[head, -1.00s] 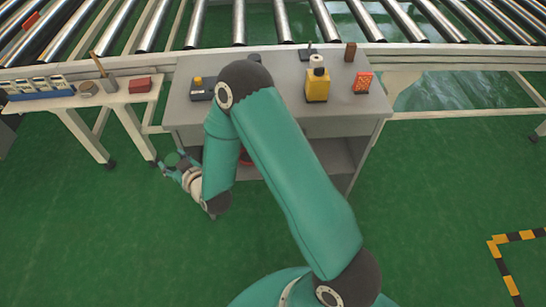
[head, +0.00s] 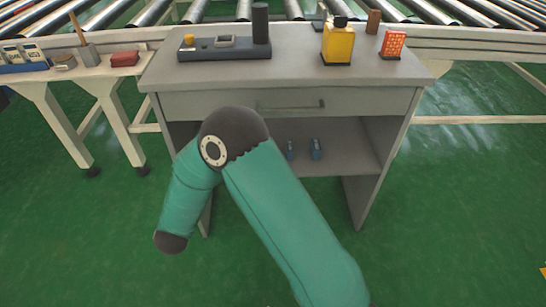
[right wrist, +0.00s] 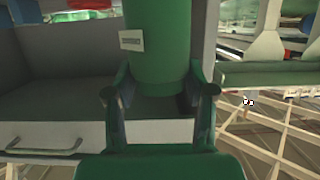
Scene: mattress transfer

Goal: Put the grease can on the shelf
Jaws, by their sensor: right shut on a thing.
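In the right wrist view a green can (right wrist: 158,45) with a white label stands upright between the fingers of my right gripper (right wrist: 158,105), which is shut on it. The can's top is cut off by the frame edge. The grey desk (head: 215,108) has a closed drawer and an open shelf (head: 345,162) below it. In the head view my arm bends in front of the desk and covers part of the shelf; its gripper and the can do not show there. My left gripper is in neither view.
Two small blue items (head: 315,149) sit on the shelf. On the desk top are a dark device (head: 225,52), a yellow bottle (head: 338,45) and an orange-red box (head: 393,43). A cream side table (head: 105,75) stands left, a roller conveyor behind.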

